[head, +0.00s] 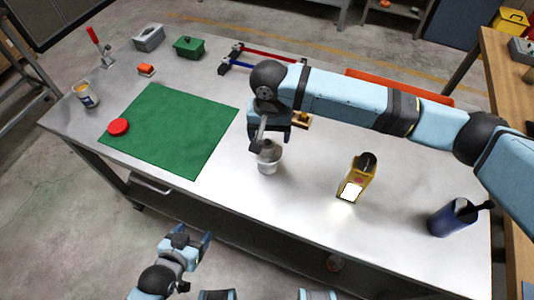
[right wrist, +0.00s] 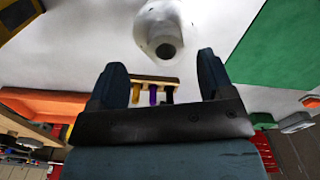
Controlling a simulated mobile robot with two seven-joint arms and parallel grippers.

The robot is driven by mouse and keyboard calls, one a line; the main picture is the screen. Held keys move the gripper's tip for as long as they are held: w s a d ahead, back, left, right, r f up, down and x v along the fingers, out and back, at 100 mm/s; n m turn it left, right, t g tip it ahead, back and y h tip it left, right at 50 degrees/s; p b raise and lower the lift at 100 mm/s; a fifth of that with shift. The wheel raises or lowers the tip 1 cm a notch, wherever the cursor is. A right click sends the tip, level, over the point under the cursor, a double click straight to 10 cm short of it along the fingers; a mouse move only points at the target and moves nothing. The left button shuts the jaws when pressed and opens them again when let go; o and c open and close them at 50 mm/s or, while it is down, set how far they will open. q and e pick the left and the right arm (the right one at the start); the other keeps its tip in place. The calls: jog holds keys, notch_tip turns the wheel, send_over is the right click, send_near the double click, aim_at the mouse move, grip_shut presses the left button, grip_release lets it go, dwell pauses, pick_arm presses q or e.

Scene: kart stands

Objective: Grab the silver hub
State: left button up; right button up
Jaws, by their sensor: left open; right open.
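The silver hub (head: 268,160) stands on the grey table just right of the green mat, a pale round piece with a darker top. My right gripper (head: 265,138) is above it and partly covers its top. In the right wrist view the hub (right wrist: 160,28) shows its dark bore, beyond the open fingertips of the right gripper (right wrist: 161,65); nothing is between the fingers. My left gripper (head: 193,241) is open and empty, low in front of the table's near edge.
The green mat (head: 172,132) bears a red disc (head: 118,127). A yellow device (head: 357,180) with a bright face and a dark blue container (head: 452,218) stand to the right. A small wooden rack (right wrist: 155,82) is near the hub. Red and blue bars (head: 240,60) lie at the back.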

aim_at(267, 143)
jog(key=shift+w+a+f, duration=0.1)
jog(key=shift+w+f, duration=0.1)
jog(key=shift+f, duration=1.15)
jog(key=shift+w+a+f, duration=0.1)
jog(key=shift+w+f, duration=0.05)
jog(key=shift+f, duration=1.15)
grip_shut()
